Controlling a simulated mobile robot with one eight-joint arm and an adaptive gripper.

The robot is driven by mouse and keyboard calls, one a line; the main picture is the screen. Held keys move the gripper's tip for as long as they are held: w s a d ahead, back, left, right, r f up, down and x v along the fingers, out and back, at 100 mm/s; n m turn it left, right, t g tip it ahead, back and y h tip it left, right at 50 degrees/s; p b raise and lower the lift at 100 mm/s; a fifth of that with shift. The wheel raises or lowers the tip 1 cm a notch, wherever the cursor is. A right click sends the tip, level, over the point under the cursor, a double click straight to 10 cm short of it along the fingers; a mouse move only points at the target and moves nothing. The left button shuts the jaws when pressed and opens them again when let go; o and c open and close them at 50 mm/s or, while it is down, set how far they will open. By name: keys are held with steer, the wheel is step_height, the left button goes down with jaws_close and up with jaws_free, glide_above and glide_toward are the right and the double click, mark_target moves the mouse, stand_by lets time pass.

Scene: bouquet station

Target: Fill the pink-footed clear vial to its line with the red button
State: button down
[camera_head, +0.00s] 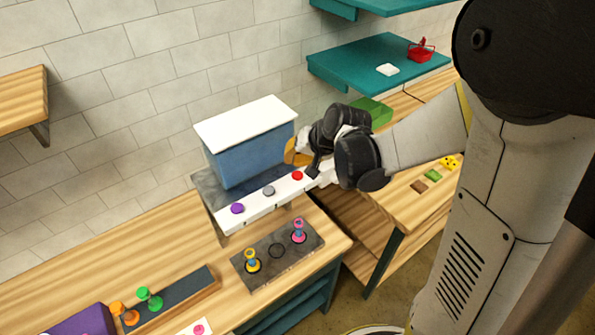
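The pink-footed vial (299,232) stands upright at the right end of a dark grey plate, in front of the dispenser. It is small here, and its fill line and contents cannot be made out. The red button (297,175) is the rightmost on the dispenser's white front strip (256,203). My gripper (312,172) is just right of the red button, very close to it. I cannot tell whether it touches the button. Its fingers are small and partly hidden by its own body, so their opening cannot be judged.
The blue dispenser box (248,153) with a white top stands behind the buttons. A grey button (268,191) and a purple button (237,208) are left of red. A yellow-footed vial (252,262) stands on the dark plate (266,246). Orange and green pieces (150,299) are front left.

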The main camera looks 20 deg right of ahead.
mark_target(294, 173)
steer(key=shift+r+p, duration=0.8)
steer(key=shift+r, duration=0.75)
steer(key=shift+s+f+b, duration=0.1)
steer(key=shift+f+b, duration=0.1)
steer(key=shift+b, duration=0.1)
steer(key=s+f+n+h+b, duration=0.3)
steer(key=s+f+b, duration=1.7)
steer(key=b, duration=1.3)
step_height(294, 173, down, 4)
steer(key=shift+s+d+f+n, duration=0.1)
steer(key=shift+s+d+n, duration=0.25)
steer(key=shift+n, duration=0.25)
